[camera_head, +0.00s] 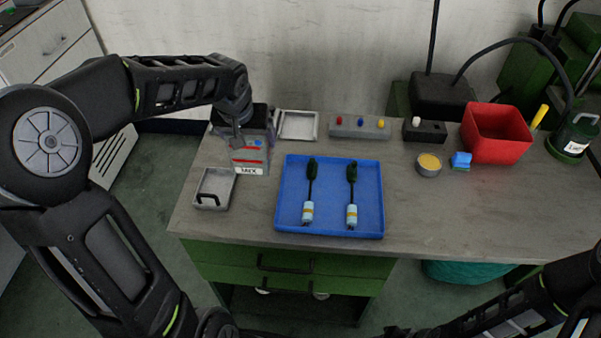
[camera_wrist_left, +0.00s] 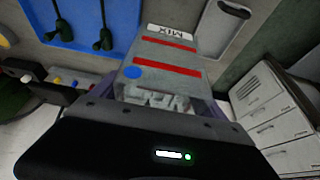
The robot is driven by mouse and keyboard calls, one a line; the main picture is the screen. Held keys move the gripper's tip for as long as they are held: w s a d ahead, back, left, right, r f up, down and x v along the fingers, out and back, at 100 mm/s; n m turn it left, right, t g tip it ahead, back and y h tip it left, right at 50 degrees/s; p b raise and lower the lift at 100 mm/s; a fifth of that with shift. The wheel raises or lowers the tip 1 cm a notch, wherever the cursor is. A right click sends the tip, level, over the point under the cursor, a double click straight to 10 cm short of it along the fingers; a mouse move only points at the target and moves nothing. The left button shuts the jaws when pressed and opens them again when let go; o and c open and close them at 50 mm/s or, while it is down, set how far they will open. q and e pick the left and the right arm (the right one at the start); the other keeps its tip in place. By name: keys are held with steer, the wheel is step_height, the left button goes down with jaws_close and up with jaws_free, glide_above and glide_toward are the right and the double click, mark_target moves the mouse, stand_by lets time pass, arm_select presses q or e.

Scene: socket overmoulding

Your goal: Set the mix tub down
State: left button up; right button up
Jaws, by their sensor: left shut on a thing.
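The mix tub (camera_head: 249,158) is a grey box with red stripes, a blue dot and a white MIX label. It is at the left of the bench in the head view, between the blue tray and the bench's left side. My left gripper (camera_head: 238,132) is shut on the tub from above and behind. In the left wrist view the tub (camera_wrist_left: 160,62) fills the middle, with the gripper (camera_wrist_left: 160,100) at its near end and whitish contents showing. I cannot tell whether the tub's base touches the bench. My right gripper is not clearly visible; only part of that arm shows at lower right.
A blue tray (camera_head: 287,229) holds two dark-and-light-blue cabled parts. A small grey tray (camera_head: 226,197) with a black handle lies in front of the tub. A whitish square tray (camera_head: 300,125) and a button panel (camera_head: 346,131) stand behind. A red bin (camera_head: 497,145) is at right.

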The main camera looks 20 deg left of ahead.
arm_select(q)
steer(key=shift+s+r, duration=0.1)
steer(key=shift+f, duration=3.15)
steer(key=shift+f, duration=1.9)
steer(key=shift+f, duration=0.2)
steer(key=o, duration=1.3)
steer(key=shift+r, duration=0.1)
